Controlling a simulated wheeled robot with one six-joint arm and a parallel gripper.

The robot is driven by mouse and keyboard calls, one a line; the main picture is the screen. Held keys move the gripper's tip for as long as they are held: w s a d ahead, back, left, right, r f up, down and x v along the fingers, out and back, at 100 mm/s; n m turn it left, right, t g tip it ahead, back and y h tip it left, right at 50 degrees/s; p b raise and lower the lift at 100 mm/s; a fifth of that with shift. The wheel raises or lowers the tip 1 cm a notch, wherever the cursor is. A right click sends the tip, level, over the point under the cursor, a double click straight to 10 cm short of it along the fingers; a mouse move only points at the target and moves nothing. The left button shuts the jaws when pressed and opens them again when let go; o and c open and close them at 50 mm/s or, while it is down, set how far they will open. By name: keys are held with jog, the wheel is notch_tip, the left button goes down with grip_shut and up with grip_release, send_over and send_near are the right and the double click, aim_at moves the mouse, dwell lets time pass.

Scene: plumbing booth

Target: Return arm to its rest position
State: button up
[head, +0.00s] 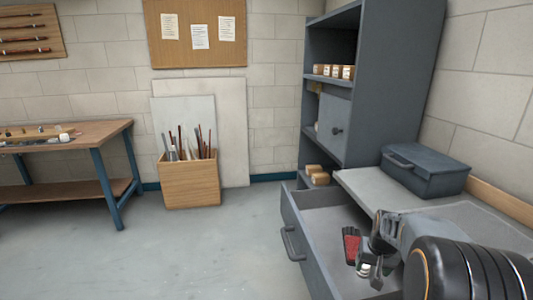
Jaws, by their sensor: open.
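My arm reaches in from the lower right of the head view. My gripper (366,268) is at its end, low over the open grey drawer (291,212), near its right part. The gripper is open. Its fingers are small and partly hidden by my own wrist. A red and black item (351,244), perhaps a glove, shows in the drawer just left of the gripper. I cannot tell whether the gripper touches it. A small pale patch shows at the fingertips, too small to make out.
A dark toolbox (424,171) stands on the grey counter (365,187) beside my arm. A tall grey cabinet (385,60) with small boxes rises behind the drawer. A wooden bin (190,184) and a workbench (100,134) stand left. The floor (180,250) between is clear.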

jog(key=s+a+r+n+t+p, duration=0.1)
jog(key=s+a+r+n+p, duration=0.3)
jog(key=s+a+r+p, duration=0.8)
jog(key=s+a+r, duration=0.3)
jog(key=a+r, duration=0.2)
jog(key=r, duration=0.2)
jog(key=shift+r+t, duration=0.3)
jog(key=shift+r, duration=0.05)
jog(key=shift+a, duration=0.1)
